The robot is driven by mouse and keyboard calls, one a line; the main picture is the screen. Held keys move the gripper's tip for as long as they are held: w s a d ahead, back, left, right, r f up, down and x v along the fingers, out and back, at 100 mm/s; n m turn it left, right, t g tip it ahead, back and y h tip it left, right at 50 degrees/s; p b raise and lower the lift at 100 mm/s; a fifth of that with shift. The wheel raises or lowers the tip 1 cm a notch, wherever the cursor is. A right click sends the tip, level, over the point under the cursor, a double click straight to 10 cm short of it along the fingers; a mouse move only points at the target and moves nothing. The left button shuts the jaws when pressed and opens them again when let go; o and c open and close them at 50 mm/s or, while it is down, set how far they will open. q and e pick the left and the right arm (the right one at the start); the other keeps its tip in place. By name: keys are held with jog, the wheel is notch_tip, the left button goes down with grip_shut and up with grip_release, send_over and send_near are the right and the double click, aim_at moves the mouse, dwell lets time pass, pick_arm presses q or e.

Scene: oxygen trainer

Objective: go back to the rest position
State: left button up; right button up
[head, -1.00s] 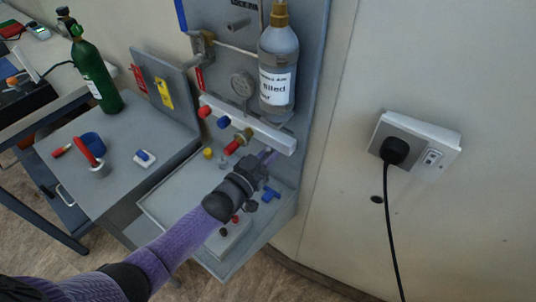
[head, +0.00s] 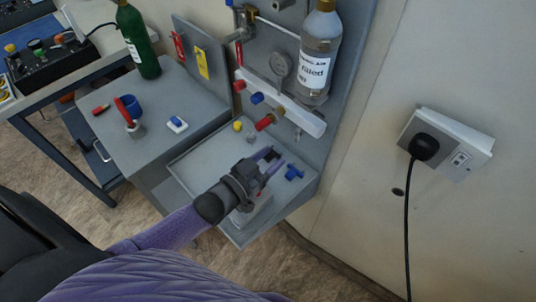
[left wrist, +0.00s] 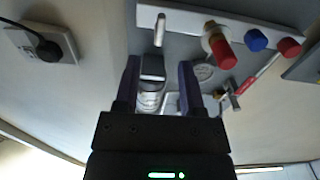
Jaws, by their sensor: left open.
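My left gripper (head: 268,163) is over the grey tray (head: 190,160) in the head view, its arm coming in from the lower left. Its two fingers are apart with nothing between them. In the left wrist view the open fingers (left wrist: 160,85) frame the panel behind, with the bottle and gauge beyond them. A blue tee-shaped fitting (head: 293,172) lies on the tray just right of the fingertips, apart from them. My right gripper is not in view.
The upright panel carries a clear bottle (head: 318,50), a gauge (head: 281,64) and a white rail (head: 300,117) with coloured fittings. A green cylinder (head: 138,42) stands on the left bench. A wall socket (head: 446,143) with a black cable is at right. Floor shows below.

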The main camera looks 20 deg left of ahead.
pick_arm(q)
jog(key=shift+s+a, duration=0.15)
jog(key=shift+s, duration=0.25)
jog(key=s+d+n+g+y, duration=0.2)
jog(key=s+g+y, duration=0.4)
jog(key=s+g, duration=1)
jog(key=s+f+b, duration=0.1)
jog(key=s+f, duration=0.1)
jog(key=f, duration=0.8)
jog(key=s+f+b, duration=0.1)
jog(key=s+f, duration=0.2)
jog(key=f, duration=0.6)
jog(key=s+a+f+b, duration=0.1)
jog(key=s+a+f, duration=0.2)
jog(key=s+f, duration=0.9)
jog(key=shift+s+a+f+m, duration=0.3)
jog(key=shift+s+m, duration=0.1)
jog(key=shift+s, duration=0.15)
